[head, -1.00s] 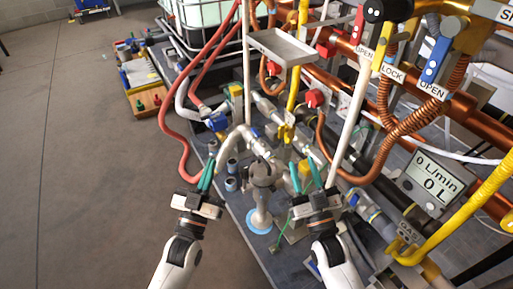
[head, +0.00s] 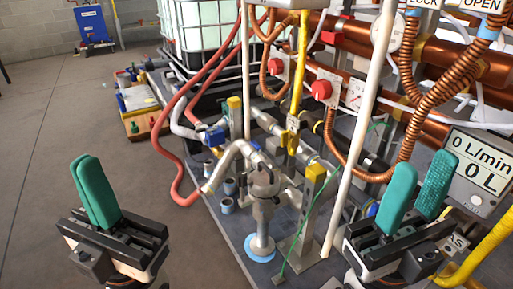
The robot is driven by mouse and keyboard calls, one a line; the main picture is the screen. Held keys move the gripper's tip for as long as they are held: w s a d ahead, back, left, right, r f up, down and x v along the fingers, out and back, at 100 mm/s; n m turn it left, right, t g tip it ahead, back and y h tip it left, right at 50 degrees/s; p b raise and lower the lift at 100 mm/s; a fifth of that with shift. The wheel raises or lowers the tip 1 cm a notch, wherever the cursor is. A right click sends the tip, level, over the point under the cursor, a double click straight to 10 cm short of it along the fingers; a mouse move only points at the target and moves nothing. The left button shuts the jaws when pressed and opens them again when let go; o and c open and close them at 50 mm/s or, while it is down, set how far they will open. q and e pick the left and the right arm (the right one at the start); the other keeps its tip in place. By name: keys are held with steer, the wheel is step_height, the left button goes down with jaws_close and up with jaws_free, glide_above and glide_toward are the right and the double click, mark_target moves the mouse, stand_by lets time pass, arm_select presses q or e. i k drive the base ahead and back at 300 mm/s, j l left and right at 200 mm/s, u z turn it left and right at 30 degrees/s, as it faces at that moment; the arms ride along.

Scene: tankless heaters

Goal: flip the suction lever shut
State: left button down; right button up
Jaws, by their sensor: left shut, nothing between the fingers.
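A grey metal fitting (head: 262,190) stands upright on a round light-blue base (head: 260,256) on the dark platform, in the middle of the head view. I cannot make out with certainty which part is the suction lever. My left gripper (head: 96,192) is at the lower left, its teal fingers together and empty, well apart from the fitting. My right gripper (head: 418,190) is at the lower right, its teal fingers spread with a gap and nothing seen between them. It is right of the fitting and apart from it.
A white pole (head: 360,135) rises between the fitting and my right gripper. A yellow-topped post (head: 314,174) stands right of the fitting. A red hose (head: 163,150) curves down at the left. Copper pipes and a flow display (head: 482,172) crowd the right.

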mark_target(253, 143)
steer(key=z, duration=0.8)
steer(key=i+j+z, duration=0.1)
steer(key=j+z, duration=1.05)
steer(key=k+j+z, duration=0.15)
steer(key=j+z, duration=0.25)
steer(key=k+j, duration=0.1)
steer(key=j, duration=0.3)
steer(key=k+j, duration=0.15)
steer(key=j, duration=0.25)
steer(key=k+j+z, duration=0.1)
steer(key=j, duration=0.3)
steer(key=k+j, duration=0.15)
steer(key=j, duration=0.25)
